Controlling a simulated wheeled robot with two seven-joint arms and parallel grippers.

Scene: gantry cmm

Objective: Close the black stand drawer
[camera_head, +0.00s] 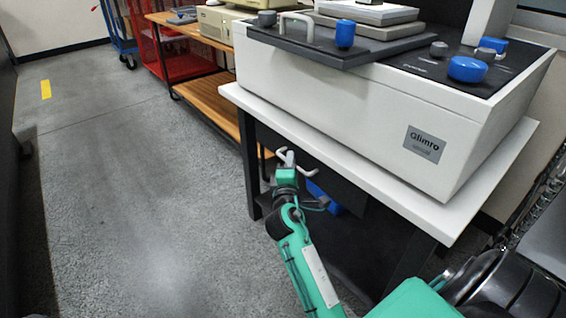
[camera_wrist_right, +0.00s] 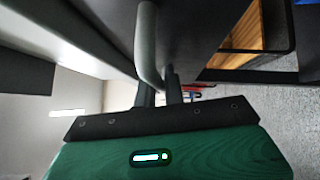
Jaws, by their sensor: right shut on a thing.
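The black stand (camera_head: 251,165) has a white top and carries a large white machine. Its dark drawer front (camera_head: 325,172) shows below the top, partly behind my right arm; it also shows in the right wrist view (camera_wrist_right: 205,35). How far the drawer stands out is hard to tell. My right gripper (camera_head: 285,158) is at the drawer front, shut on the grey drawer handle (camera_wrist_right: 147,45). In the right wrist view the fingers (camera_wrist_right: 162,88) close around the lower end of this curved bar. My left gripper is not in view.
The white machine (camera_head: 330,110) with blue knobs stands on the white top (camera_head: 430,215). A wooden-shelved bench (camera_head: 212,105), a red cart (camera_head: 170,58) and a blue cart (camera_head: 122,35) stand behind. A blue thing (camera_head: 323,200) lies under the stand. The grey floor (camera_head: 130,190) at left is clear.

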